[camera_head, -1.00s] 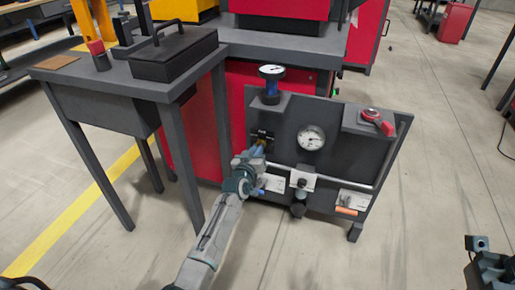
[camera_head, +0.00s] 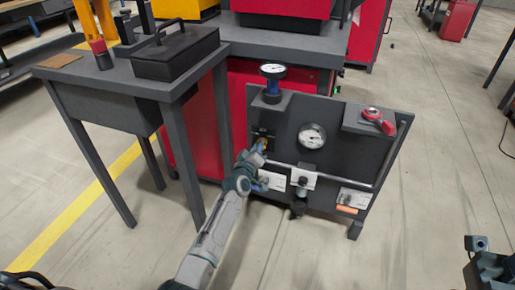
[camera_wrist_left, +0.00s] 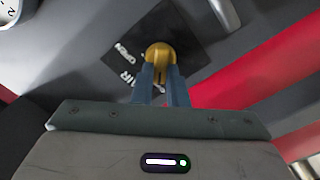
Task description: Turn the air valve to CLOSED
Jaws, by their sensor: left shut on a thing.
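The air valve's brass-coloured handle (camera_wrist_left: 160,53) sits on a dark plate (camera_wrist_left: 185,28) with white lettering, in which OPEN and part of AIR can be read. In the head view the valve is on the left side of the grey panel (camera_head: 350,160), mostly hidden by my arm. My left gripper (camera_wrist_left: 160,75) is shut on the handle, with a blue-grey finger on each side; it also shows in the head view (camera_head: 259,146). I cannot tell the handle's exact angle. A dark part of my right arm shows at the lower right corner, but its fingers are not clear.
The panel carries a round gauge (camera_head: 312,136), a top gauge (camera_head: 272,70), a red lever (camera_head: 378,121) and a grey pipe (camera_head: 345,180). A grey table (camera_head: 125,84) with a black box (camera_head: 176,54) stands close on the left. The floor to the right is open.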

